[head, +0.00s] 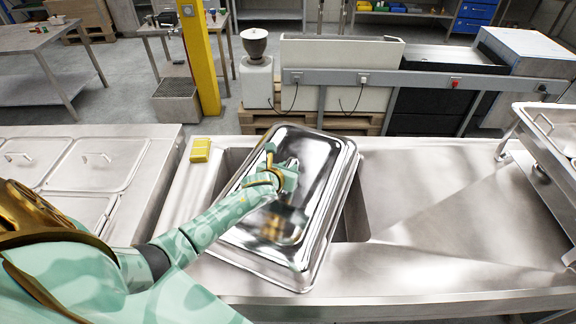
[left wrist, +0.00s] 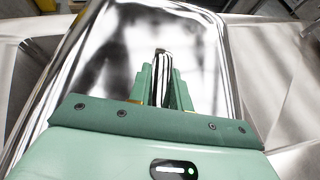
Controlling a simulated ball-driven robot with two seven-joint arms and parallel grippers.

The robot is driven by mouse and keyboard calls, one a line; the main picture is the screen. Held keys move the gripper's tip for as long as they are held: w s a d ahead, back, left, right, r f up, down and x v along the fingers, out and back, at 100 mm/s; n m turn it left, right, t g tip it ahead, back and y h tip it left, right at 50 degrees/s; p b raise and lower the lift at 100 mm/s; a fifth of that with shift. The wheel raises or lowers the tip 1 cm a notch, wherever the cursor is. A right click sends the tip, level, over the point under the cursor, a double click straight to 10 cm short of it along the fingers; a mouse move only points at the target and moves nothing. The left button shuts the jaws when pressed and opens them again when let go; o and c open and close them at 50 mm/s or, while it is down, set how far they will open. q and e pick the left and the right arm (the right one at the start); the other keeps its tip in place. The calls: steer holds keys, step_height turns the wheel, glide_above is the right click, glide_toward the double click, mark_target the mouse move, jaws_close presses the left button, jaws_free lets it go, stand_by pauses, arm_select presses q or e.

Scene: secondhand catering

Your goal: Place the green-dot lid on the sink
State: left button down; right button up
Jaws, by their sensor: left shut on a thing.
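A large shiny metal lid (head: 325,165) lies at a slant over the basin of the steel sink (head: 430,205). Part of the basin shows dark on both sides of it. I see no green dot on it; my arm and gripper cover part of its top. My left gripper (head: 287,172) is over the middle of the lid, shut on its handle. In the left wrist view the handle (left wrist: 163,68) stands between the fingers, with the lid's bright surface (left wrist: 120,50) around it. My right gripper is not in view.
A yellow sponge-like block (head: 200,150) lies at the sink's back left. Covered pans (head: 103,160) fill the counter at left. A steel chafing dish (head: 550,135) stands at the right. The drainboard right of the lid is clear.

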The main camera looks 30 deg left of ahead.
arm_select(q)
steer(key=shift+w, duration=0.1)
steer(key=c, duration=1.3)
jaws_free()
steer(key=shift+f, duration=0.1)
steer(key=shift+r, duration=0.2)
steer(key=p+v, duration=0.2)
steer(key=v, duration=1)
steer(key=shift+p, duration=0.35)
steer(key=shift+f, duration=0.1)
